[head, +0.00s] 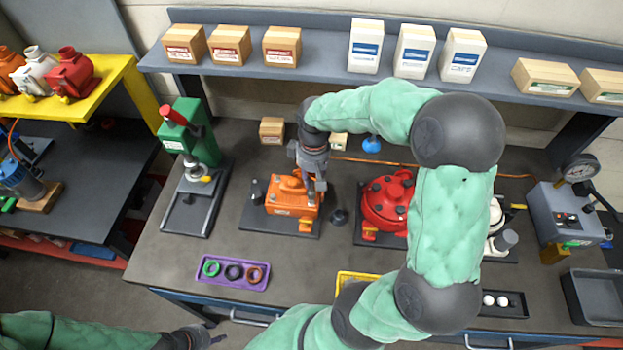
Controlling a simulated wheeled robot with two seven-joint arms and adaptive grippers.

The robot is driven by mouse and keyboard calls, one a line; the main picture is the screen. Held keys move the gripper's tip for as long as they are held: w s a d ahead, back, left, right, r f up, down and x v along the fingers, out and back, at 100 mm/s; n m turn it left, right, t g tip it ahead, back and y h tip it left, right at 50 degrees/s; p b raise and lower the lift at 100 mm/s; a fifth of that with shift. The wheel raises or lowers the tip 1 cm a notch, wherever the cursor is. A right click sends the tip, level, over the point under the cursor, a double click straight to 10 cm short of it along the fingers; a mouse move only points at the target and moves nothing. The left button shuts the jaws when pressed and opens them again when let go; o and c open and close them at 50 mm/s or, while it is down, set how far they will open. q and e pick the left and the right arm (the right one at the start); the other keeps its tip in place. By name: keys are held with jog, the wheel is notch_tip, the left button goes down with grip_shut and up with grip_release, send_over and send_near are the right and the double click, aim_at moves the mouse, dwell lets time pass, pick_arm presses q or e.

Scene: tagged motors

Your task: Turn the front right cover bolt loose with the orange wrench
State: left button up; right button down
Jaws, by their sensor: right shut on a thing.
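An orange motor (288,206) with a boxy body sits on a dark plate on the bench. A red round motor (385,203) sits on a plate to its right, partly behind my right arm. My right gripper (314,185) points down at the right side of the orange motor's top, shut on what seems to be the orange wrench. The wrench blends with the orange motor, so its outline and its fit on any bolt cannot be made out. The cover bolts are too small to tell apart. My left gripper (200,337) is low at the bottom edge, away from the bench.
A purple tray (233,286) with rings lies at the front left. A green press (190,140) stands left of the orange motor. A yellow tray (352,279) is partly hidden by my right arm. A grey gauge box (567,212) and dark bin (597,298) stand right.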

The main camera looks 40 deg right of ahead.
aim_at(313, 191)
jog(key=m, duration=0.1)
jog(key=m+b, duration=0.1)
jog(key=m, duration=0.1)
jog(key=shift+f+m, duration=0.25)
jog(key=shift+m, duration=0.05)
jog(key=m, duration=0.2)
jog(key=m+b, duration=0.1)
jog(key=m, duration=0.1)
jog(key=shift+s+f, duration=0.1)
jog(key=shift+f, duration=0.1)
jog(key=m, duration=0.1)
jog(key=m+b, duration=0.1)
jog(key=m, duration=0.2)
jog(key=shift+s+f+b, duration=0.1)
jog(key=shift+f+b, duration=0.15)
jog(key=shift+b, duration=0.05)
jog(key=m+b, duration=0.1)
jog(key=m, duration=0.3)
jog(key=shift+a+f+h, duration=0.1)
jog(key=shift+h, duration=0.2)
jog(key=shift+f, duration=0.15)
jog(key=shift+f+b, duration=0.9)
jog(key=shift+f, duration=0.2)
